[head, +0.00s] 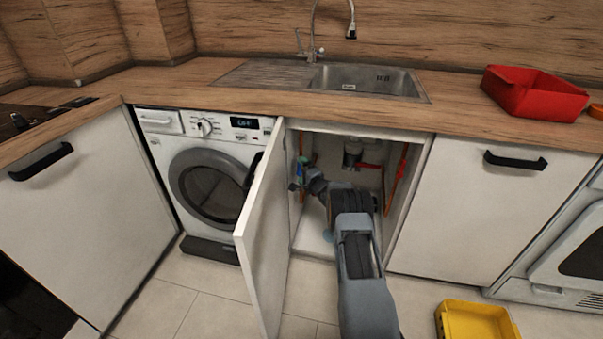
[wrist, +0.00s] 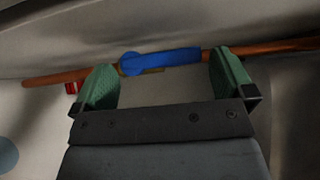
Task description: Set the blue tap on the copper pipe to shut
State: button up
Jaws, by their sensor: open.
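The blue tap (wrist: 170,59) sits on the copper pipe (wrist: 50,79) in the wrist view. Its lever lies nearly along the pipe. My gripper (wrist: 164,66) has its green fingers spread, one on each side of the blue tap in the picture, with nothing clamped. The left finger is close to the tap's round end; whether it touches, I cannot tell. In the head view my gripper (head: 303,180) reaches into the left of the open sink cabinet, by the copper pipe (head: 301,144). The tap is too small and covered to make out clearly there.
The open cabinet door (head: 262,235) stands left of my arm. A drain trap (head: 352,155) and red pipes (head: 398,175) are in the cabinet. A small red part (wrist: 71,87) lies behind the left finger. A yellow tray (head: 476,322) is on the floor at right.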

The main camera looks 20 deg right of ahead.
jog(key=shift+w+a, duration=0.1)
jog(key=shift+w, duration=0.45)
jog(key=shift+c, duration=0.5)
jog(key=c, duration=0.9)
jog(key=shift+a, duration=0.1)
jog(key=shift+c, duration=0.2)
